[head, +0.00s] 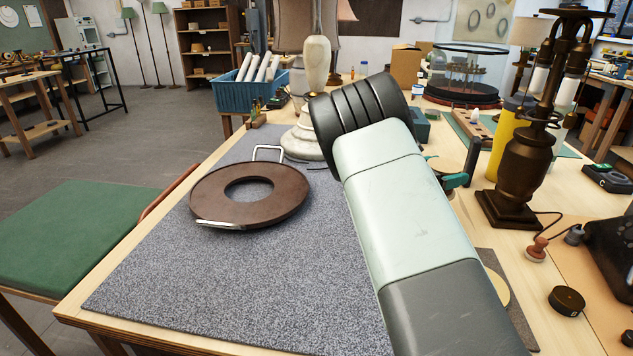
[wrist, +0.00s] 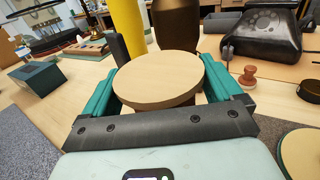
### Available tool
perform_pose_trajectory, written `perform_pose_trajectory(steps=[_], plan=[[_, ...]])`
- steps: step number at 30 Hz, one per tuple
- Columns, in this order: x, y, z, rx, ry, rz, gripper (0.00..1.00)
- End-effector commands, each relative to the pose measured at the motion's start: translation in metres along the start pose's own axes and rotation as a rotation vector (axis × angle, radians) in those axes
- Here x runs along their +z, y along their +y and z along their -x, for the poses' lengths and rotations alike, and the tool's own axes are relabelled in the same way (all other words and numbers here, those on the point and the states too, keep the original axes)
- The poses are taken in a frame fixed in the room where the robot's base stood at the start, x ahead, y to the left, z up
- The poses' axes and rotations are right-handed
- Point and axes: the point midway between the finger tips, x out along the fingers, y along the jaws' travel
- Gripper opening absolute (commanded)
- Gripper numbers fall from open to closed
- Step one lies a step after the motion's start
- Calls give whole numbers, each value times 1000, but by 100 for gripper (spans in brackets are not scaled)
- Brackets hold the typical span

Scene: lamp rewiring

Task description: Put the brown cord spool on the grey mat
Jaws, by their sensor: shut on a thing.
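In the wrist view, my gripper (wrist: 165,82) has its teal fingers on both sides of a round, pale-topped spool (wrist: 158,76), which I take for the brown cord spool. It is shut on it; the wide top disc hides most of the cord. In the head view, my arm hides most of the gripper; a teal finger shows right of the wrist, and the spool cannot be made out clearly. The grey mat (head: 200,285) is a speckled sheet over the table's front and left, left of my gripper. Its corner shows in the wrist view (wrist: 22,150).
A brown ring tray (head: 285,205) with metal handles lies on the mat's far part, near a pale lamp base (head: 300,143). The mat's front left is clear. A dark lamp (head: 525,165), yellow cylinder (head: 507,135) and black telephone (wrist: 262,38) stand right. Another pale disc (wrist: 302,155) lies nearby.

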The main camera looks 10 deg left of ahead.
Motion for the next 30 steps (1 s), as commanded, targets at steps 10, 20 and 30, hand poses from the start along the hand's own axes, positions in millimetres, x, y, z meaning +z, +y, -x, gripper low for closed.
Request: perform_pose_trajectory(steps=[10, 20, 30], plan=[[6, 51, 156, 210, 0, -2, 52], [10, 58, 258, 345, -2, -2, 52], [-41, 58, 267, 357, -3, 1, 52]])
